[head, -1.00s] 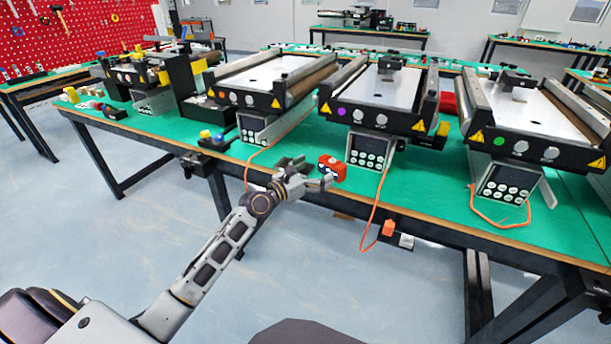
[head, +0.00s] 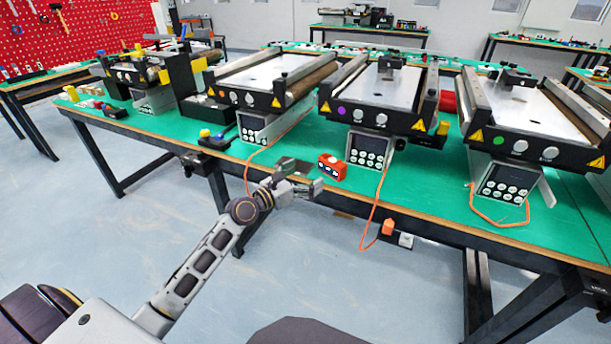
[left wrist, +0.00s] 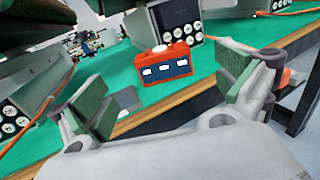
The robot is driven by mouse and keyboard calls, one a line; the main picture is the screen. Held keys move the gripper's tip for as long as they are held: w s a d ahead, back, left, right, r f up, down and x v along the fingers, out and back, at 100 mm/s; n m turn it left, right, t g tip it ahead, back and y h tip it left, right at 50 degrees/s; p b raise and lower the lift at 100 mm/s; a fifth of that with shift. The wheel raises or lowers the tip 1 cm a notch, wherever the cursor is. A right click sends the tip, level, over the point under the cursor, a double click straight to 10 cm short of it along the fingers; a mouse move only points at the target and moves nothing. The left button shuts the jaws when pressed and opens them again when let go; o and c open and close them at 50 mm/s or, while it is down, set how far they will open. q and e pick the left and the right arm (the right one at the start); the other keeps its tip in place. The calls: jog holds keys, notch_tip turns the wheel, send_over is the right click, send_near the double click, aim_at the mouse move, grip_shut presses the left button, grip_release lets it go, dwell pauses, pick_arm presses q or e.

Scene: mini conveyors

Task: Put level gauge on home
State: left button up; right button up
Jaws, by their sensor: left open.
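The level gauge appears to be the small red box (head: 331,167) with a dark face and pale windows. It stands upright on the green bench near its front edge, and shows between my fingers in the left wrist view (left wrist: 164,66). A flat grey patch (head: 293,166) lies beside it to the left; I cannot tell if this is home. The gauge stands off the patch. My left gripper (head: 302,186) is open and empty, just in front of the gauge, apart from it. My right gripper is not in view.
Several mini conveyors, one of them in the middle (head: 380,90), stand behind the gauge with keypad boxes below. An orange cable (head: 377,205) hangs over the bench edge to the right.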

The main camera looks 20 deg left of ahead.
pick_arm(q)
jog(key=s+d+f+m+g+y, duration=0.1)
jog(key=s+d+f+m+g, duration=0.2)
jog(key=f+m, duration=0.45)
jog(key=s+d+f+m+g+y, duration=0.15)
jog(key=s+f+m, duration=0.3)
jog(key=f, duration=0.55)
jog(key=s+d+f+m+g, duration=0.2)
jog(key=s+f+m+g, duration=0.3)
jog(key=f, duration=0.4)
jog(key=s+f+m+g+y, duration=0.2)
jog(key=s+f+m, duration=0.5)
jog(key=s, duration=0.3)
jog(key=s+f+m+g+y, duration=0.2)
jog(key=s+f+m+g, duration=0.1)
jog(key=s+f+m, duration=0.4)
jog(key=s+m, duration=0.2)
jog(key=s, duration=0.1)
jog(key=shift+s+d+f+m, duration=0.2)
jog(key=shift+d+m, duration=0.1)
jog(key=shift+d, duration=0.1)
jog(key=shift+s+f+p, duration=0.1)
jog(key=shift+f+p, duration=0.05)
jog(key=shift+p, duration=0.6)
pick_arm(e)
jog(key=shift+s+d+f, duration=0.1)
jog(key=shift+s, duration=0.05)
